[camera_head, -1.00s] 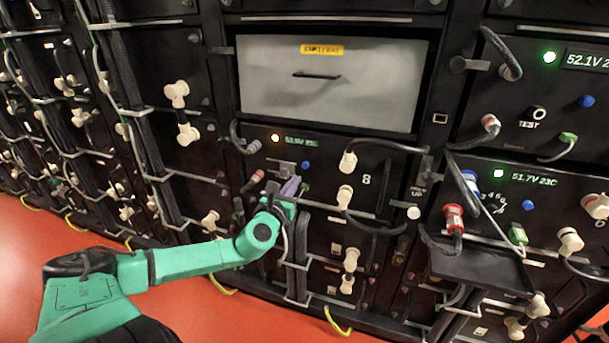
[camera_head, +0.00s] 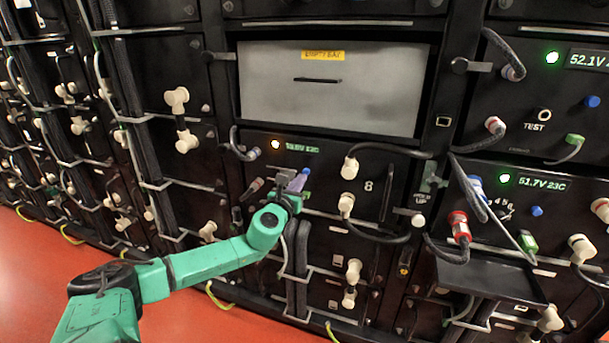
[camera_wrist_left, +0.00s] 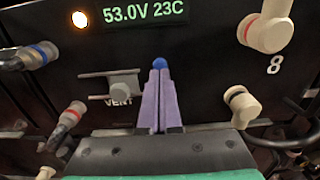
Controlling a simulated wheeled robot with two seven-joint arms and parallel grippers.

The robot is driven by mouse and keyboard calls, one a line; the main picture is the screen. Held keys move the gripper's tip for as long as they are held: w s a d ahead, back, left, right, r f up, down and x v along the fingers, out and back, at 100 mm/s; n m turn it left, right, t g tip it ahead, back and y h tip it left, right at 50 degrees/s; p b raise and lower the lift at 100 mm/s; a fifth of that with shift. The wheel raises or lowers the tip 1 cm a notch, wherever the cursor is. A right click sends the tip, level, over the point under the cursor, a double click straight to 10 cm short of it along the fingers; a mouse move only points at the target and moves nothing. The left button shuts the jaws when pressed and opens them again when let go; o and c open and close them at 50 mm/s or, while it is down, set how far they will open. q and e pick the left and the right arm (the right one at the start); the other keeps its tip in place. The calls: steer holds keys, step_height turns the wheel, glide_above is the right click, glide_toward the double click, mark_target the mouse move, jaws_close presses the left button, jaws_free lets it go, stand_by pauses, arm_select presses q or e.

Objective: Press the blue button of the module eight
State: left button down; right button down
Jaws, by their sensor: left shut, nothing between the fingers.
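Module eight (camera_head: 380,211) is the black panel marked 8, with an orange lamp and a green readout, below the grey blank panel. In the left wrist view the readout (camera_wrist_left: 145,13) says 53.0V 23C. The blue button (camera_wrist_left: 159,63) shows right at the tips of my left gripper (camera_wrist_left: 159,72). The lilac fingers are shut together with nothing between them. In the head view the left gripper (camera_head: 298,181) is close in front of the panel, and the button (camera_head: 305,172) shows just above the tips. Whether the tips touch the button I cannot tell. My right gripper is out of view.
A VENT knob (camera_wrist_left: 124,89) sits left of the fingers. Cream connectors (camera_wrist_left: 265,33) stick out on the right, cables (camera_wrist_left: 28,58) on the left. In the head view a black tray (camera_head: 480,275) juts out at the lower right.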

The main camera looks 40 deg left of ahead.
arm_select(q)
steer(key=shift+b+x, duration=0.3)
steer(key=shift+x, duration=0.8)
steer(key=p+v, duration=0.5)
steer(key=v, duration=0.3)
stand_by(0.3)
stand_by(0.4)
